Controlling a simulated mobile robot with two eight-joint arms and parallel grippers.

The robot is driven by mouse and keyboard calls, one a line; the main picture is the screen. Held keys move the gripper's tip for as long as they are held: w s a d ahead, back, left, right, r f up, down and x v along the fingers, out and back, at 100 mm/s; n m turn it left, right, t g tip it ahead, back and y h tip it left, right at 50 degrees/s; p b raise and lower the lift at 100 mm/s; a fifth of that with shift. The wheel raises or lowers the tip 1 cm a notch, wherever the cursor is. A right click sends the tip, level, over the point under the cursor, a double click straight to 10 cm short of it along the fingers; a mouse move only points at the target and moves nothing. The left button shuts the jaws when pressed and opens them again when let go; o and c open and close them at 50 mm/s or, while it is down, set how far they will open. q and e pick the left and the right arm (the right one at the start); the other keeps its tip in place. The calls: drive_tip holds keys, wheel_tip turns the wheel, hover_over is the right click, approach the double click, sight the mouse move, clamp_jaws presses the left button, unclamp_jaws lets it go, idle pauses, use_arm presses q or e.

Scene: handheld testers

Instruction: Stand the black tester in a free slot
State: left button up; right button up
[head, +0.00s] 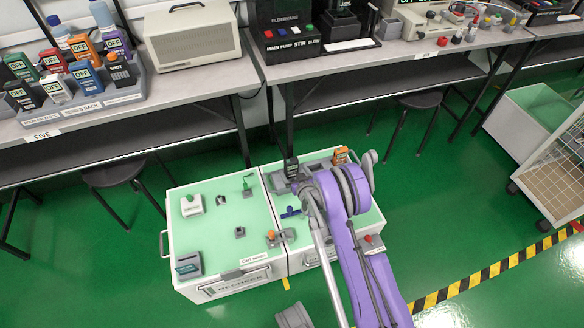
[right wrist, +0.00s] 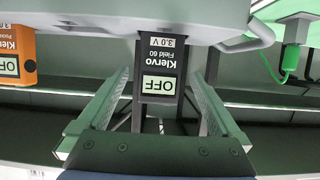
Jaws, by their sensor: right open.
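A black tester (head: 291,167) stands at the back edge of the cart top. In the right wrist view the black tester (right wrist: 161,85) shows its OFF screen upside down. My right gripper (head: 286,180) is at this tester, and its two open fingers (right wrist: 161,98) lie on either side of it with gaps. The grey slotted rack (head: 95,103) on the left bench holds several coloured testers, some of them black. I cannot tell from here which of its slots are free. My left gripper is not in view.
An orange tester (head: 341,154) stands to the right on the cart (head: 218,218); it also shows in the right wrist view (right wrist: 16,58). A beige instrument (head: 193,36) stands right of the rack. Stools (head: 120,173) stand under the benches. Green floor is clear left of the cart.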

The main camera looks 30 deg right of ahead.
drive_tip(key=p+v, duration=0.1)
drive_tip(key=v, duration=0.6)
idle(0.3)
